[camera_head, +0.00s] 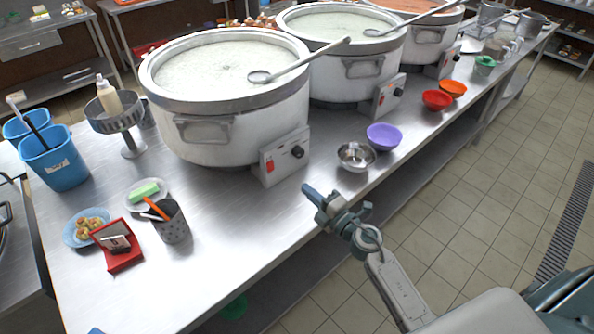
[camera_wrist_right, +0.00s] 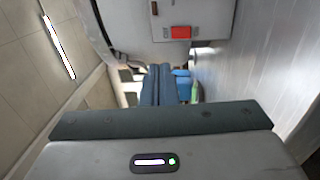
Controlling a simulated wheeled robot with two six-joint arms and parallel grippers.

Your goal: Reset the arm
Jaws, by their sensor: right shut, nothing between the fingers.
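My right arm comes in from the lower right in the head view. My right gripper (camera_head: 313,195) hangs over the front edge of the steel table, left of the small steel bowl. Its fingers are closed together and hold nothing. In the right wrist view the blue-grey fingers (camera_wrist_right: 158,88) also lie side by side with no object between them. My left gripper does not show in the head view.
Large white stockpots (camera_head: 228,95) with ladles stand along the steel table (camera_head: 235,215). A perforated cup (camera_head: 171,222) stands at left.

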